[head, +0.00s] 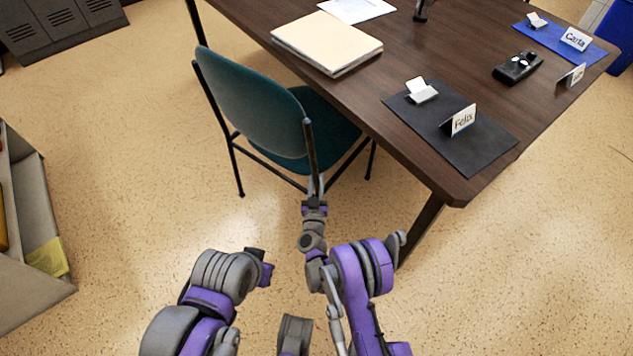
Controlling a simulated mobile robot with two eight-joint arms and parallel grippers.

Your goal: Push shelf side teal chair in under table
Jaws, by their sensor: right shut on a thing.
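The teal chair (248,107) stands at the left long side of the dark brown table (440,165). Its backrest faces left and its seat (318,130) reaches partly below the table edge. My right gripper (316,188) is shut on the chair's near backrest post, low beside the seat; the fingertips are small in the picture. My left gripper (266,268) is held low over the floor, left of my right arm and apart from the chair. Its fingers are too small and turned to tell whether they are open.
A grey shelf (40,215) stands at the left edge and grey lockers (60,25) at the top left. On the table are a black mat (450,125) with a Felix card, a blue mat, a folder stack (327,42) and a black device. Floor between shelf and chair is clear.

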